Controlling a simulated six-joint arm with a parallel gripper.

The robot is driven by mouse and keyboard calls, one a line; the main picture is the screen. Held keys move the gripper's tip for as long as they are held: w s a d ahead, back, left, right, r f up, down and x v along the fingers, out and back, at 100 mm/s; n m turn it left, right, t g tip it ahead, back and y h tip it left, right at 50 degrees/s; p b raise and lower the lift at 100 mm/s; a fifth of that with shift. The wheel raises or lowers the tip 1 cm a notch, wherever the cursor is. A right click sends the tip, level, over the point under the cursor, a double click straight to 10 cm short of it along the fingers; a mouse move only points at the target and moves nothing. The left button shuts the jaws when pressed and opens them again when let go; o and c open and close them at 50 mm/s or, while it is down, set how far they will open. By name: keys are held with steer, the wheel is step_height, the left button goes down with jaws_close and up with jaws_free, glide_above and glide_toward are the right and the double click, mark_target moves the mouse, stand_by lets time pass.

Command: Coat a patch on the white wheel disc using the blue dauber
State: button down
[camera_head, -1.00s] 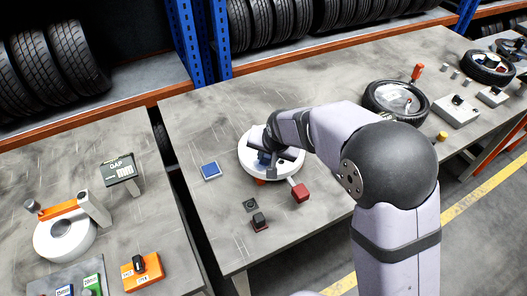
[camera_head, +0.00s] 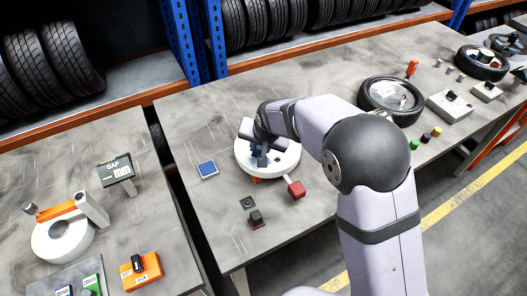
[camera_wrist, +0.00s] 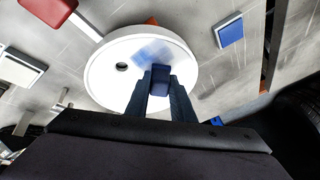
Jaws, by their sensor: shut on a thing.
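The white wheel disc (camera_head: 287,160) lies flat on the middle table, and it fills the upper middle of the wrist view (camera_wrist: 103,78). My gripper (camera_head: 258,158) is over the left part of the disc. In the wrist view my gripper (camera_wrist: 160,88) is shut on the blue dauber (camera_wrist: 160,76), with a dark finger on each side of it. A streaky pale blue patch (camera_wrist: 152,50) shows on the disc just beyond the dauber. Whether the dauber touches the disc cannot be told. A small dark hole is left of the patch.
A blue square pad (camera_head: 207,169) lies left of the disc, also seen in the wrist view (camera_wrist: 230,33). A red block (camera_head: 296,188) sits close to the disc's front right. A small dark block (camera_head: 256,218) stands nearer the table's front. The table's left front is mostly bare.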

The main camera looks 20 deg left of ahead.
steer(key=shift+w+a+r, duration=0.25)
steer(key=shift+r+p, duration=2.6)
steer(key=shift+r, duration=1.2)
steer(key=shift+s+a+f+b, duration=0.35)
steer(key=shift+s+f+b, duration=0.1)
steer(key=shift+f+b, duration=0.1)
